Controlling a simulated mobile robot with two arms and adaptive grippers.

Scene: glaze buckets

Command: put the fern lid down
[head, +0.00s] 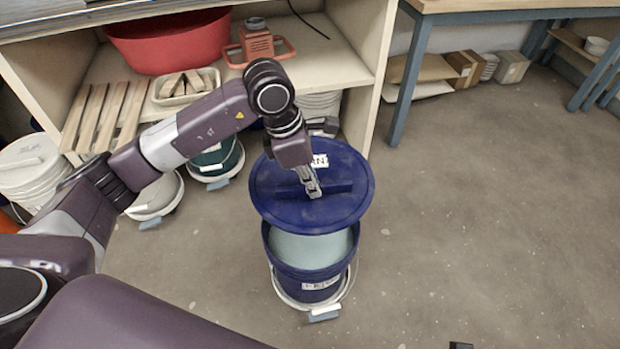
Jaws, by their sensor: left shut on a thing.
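The fern lid (345,205) is a round, dark blue lid with a raised bar handle and a white label, partly readable. My left gripper (313,191) is shut on its handle from above. The lid is held above and a little behind an open dark blue bucket (285,272), hiding the far part of its rim. Pale blue-green glaze (312,248) shows inside the bucket. The bucket stands upright on the floor and has a white label on its front, too small to read surely.
A shelf unit (340,50) behind holds a red basin (170,42) and wooden slats (105,115). A teal bucket (218,160) and white buckets (32,165) stand to the left, partly behind my arm. The floor (480,220) on the right is clear.

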